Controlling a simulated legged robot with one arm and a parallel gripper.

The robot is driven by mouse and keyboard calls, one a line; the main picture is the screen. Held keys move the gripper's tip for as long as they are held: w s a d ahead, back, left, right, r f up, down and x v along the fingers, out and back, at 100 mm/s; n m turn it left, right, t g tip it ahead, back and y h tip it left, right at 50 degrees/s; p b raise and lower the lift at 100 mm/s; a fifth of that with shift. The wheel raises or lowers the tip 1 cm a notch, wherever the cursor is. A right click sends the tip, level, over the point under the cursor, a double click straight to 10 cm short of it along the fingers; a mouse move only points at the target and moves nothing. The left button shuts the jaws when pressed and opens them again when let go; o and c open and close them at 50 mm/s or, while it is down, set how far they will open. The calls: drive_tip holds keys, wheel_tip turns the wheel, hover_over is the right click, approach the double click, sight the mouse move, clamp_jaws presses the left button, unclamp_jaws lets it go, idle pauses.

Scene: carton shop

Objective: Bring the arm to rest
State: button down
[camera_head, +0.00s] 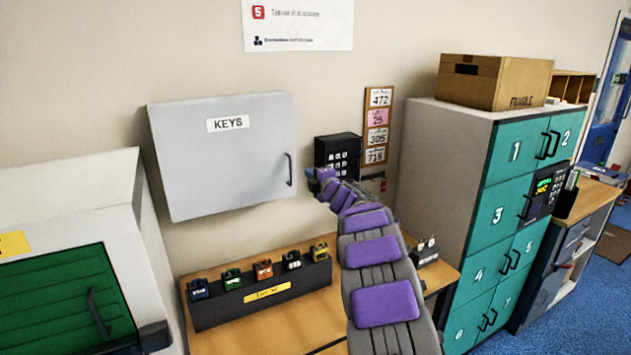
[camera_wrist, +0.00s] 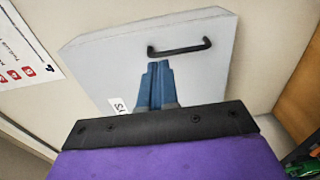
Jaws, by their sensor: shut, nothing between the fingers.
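My arm reaches up over the desk in the head view, grey with purple pads. My gripper (camera_head: 322,182) is at its far end, in front of the wall between the key cabinet (camera_head: 215,165) and the black keypad (camera_head: 338,152). In the wrist view my gripper (camera_wrist: 156,85) shows as two blue fingers closed together with nothing between them. The grey cabinet door marked KEYS shows behind the fingers in the wrist view (camera_wrist: 205,65), with its black handle (camera_wrist: 180,49) just beyond the tips. The door looks closed. I cannot tell the exact gap to the handle.
A black rack (camera_head: 262,300) with several coloured padlocks stands on the wooden desk (camera_head: 310,318). Teal lockers (camera_head: 512,205) stand at right, with a cardboard box (camera_head: 494,82) on top. A white cabinet with a green door (camera_head: 68,300) is at left. Number cards (camera_head: 377,125) hang on the wall.

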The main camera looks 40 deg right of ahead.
drive_tip(key=s+a+f+m+g+y, duration=0.1)
drive_tip(key=s+a+f+m+g, duration=0.4)
drive_tip(key=s+a, duration=1)
drive_tip(key=s+a+f+m+g+y+b, duration=0.1)
drive_tip(key=s+a+f+m+g, duration=0.4)
drive_tip(key=s+a, duration=1)
drive_tip(key=s+a+f+m+g+y, duration=0.1)
drive_tip(key=s+a+f+m+g, duration=0.5)
drive_tip(key=s+a, duration=0.9)
drive_tip(key=s+g, duration=0.3)
drive_tip(key=s, duration=0.7)
drive_tip(key=shift+g, duration=0.3)
drive_tip(key=shift+s+a, duration=0.1)
drive_tip(key=shift+a, duration=0.05)
